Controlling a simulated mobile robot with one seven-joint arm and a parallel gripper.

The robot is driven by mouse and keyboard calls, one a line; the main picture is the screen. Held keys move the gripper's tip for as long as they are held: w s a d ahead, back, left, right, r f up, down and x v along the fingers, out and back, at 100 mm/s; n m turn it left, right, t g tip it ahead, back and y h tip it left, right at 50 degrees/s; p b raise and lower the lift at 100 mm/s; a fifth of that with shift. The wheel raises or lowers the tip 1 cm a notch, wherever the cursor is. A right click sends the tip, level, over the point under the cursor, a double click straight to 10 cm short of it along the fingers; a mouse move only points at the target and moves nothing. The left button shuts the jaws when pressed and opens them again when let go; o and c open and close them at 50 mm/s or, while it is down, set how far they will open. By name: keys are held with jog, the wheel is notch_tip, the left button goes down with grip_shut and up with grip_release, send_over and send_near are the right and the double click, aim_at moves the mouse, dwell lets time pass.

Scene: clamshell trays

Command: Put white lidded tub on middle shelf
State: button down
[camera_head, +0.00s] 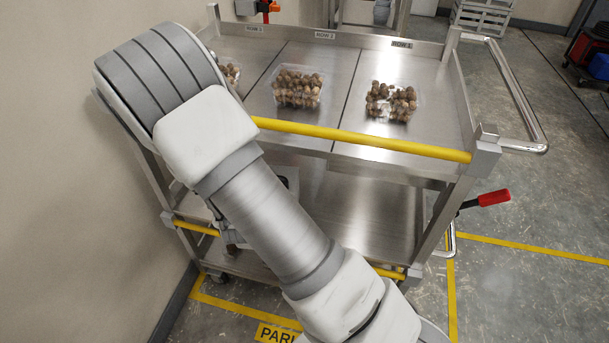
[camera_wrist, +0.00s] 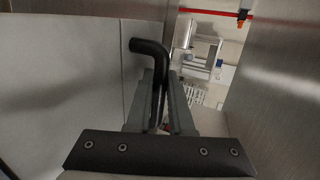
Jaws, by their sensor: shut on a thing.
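I cannot make out a white lidded tub in either view. In the head view my arm hides my gripper and part of the lower shelf. In the wrist view my gripper (camera_wrist: 162,100) is shut on a black bent bar (camera_wrist: 150,47), which runs up between the fingers and hooks left.
Clear boxes of brown mushrooms (camera_head: 298,88) (camera_head: 391,102) stand on the top deck, another partly behind my arm. A yellow rail (camera_head: 370,139) crosses its front. A red-gripped lever (camera_head: 493,198) sticks out right. Smooth grey surfaces flank my gripper in the wrist view.

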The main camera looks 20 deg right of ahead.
jog(key=shift+m+g+h, duration=0.5)
jog(key=shift+m+h, duration=0.3)
jog(key=shift+s+a+r, duration=0.2)
jog(key=shift+s+a, duration=0.1)
jog(key=shift+a, duration=0.6)
jog(key=shift+s+a+r, duration=0.15)
jog(key=shift+s+a, duration=0.2)
jog(key=shift+a, duration=0.5)
jog(key=shift+s+a+r, duration=0.2)
jog(key=shift+s+a, duration=0.1)
jog(key=shift+a, duration=0.6)
jog(key=w+d+b, duration=0.2)
jog(key=w+d, duration=0.2)
jog(key=w, duration=0.4)
jog(key=w+d+f+b, duration=0.1)
jog(key=w+d+b, duration=0.1)
jog(key=w+d, duration=0.2)
jog(key=shift+w+d+f, duration=0.2)
jog(key=shift+w+d, duration=0.15)
jog(key=shift+w, duration=1.5)
jog(key=c, duration=0.8)
grip_release()
jog(key=shift+s+f, duration=0.1)
jog(key=shift+f, duration=0.05)
jog(key=p+v, duration=0.3)
jog(key=v, duration=0.9)
